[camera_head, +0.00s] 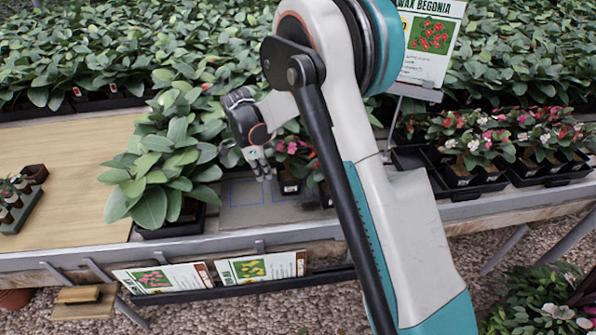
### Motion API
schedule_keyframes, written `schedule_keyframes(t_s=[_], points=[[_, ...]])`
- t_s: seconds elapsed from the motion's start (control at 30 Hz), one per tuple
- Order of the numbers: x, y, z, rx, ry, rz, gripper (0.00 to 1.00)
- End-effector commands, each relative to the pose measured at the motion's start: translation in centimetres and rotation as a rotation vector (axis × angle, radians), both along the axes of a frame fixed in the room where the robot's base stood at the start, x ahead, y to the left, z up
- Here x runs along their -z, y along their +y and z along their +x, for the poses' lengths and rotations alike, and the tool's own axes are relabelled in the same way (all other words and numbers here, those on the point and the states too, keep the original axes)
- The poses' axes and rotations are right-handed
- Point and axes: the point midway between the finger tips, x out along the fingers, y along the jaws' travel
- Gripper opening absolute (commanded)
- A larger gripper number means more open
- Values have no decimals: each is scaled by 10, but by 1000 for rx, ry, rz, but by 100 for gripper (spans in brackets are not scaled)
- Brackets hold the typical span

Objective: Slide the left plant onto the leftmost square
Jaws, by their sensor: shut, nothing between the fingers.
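My gripper (264,172) is shut and empty, pointing down above a grey mat (240,215). A blue-outlined square (246,192) on the mat lies below and left of the fingertips, with no plant on it. More blue lines show to its right, partly hidden. A small potted plant with pink and red flowers (293,148) stands just right of my gripper, its dark pot (290,185) near the back of the mat. It is the leftmost flowering plant there. Another dark pot (326,193) beside it is mostly hidden by my arm. I cannot tell whether the fingers touch the plant.
A large leafy plant (150,185) in a black tray stands close left of the mat. A bare wooden board (70,165) lies farther left. Begonia trays (490,180) and a sign (430,40) stand at right. The bench's front edge (200,243) is below.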

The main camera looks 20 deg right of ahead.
Motion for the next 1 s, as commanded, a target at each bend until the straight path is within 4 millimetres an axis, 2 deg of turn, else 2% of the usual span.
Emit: schedule_keyframes(t_s=[0.17, 0.73, 0.87, 1.0], points=[[0, -12, -2, 17, -2, -3, 0], [-1, -114, -23, 16, -2, -2, 0], [12, -117, -23, 12, -2, 0, 0], [16, -117, -23, 12, -2, 0, 0]])
